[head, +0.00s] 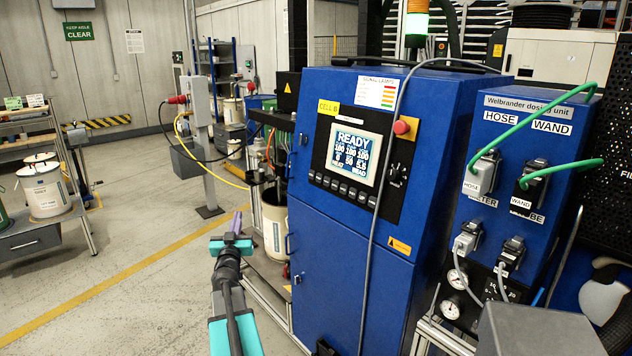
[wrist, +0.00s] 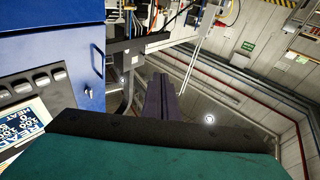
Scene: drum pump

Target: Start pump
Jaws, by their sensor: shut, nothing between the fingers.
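The blue pump cabinet (head: 345,255) stands at the centre. Its lit display (head: 352,155) reads READY above rows of numbers. A row of dark buttons (head: 343,189) runs under the display, and a red knob (head: 405,127) and a black switch (head: 398,175) sit to its right. My gripper (head: 238,222) is shut and empty, in front of and left of the cabinet, apart from it. In the wrist view the fingers (wrist: 160,95) point past the cabinet's side. The display (wrist: 22,128) and some buttons (wrist: 48,78) show there at the left, partly cut off.
The blue dosing unit (head: 530,160), with green hoses and grey plugs, stands to the right. A grey box (head: 540,330) is at the lower right. A white drum (head: 275,225) stands behind my gripper. Floor (head: 120,240) at the left is open, with a bench of buckets (head: 45,190) beyond.

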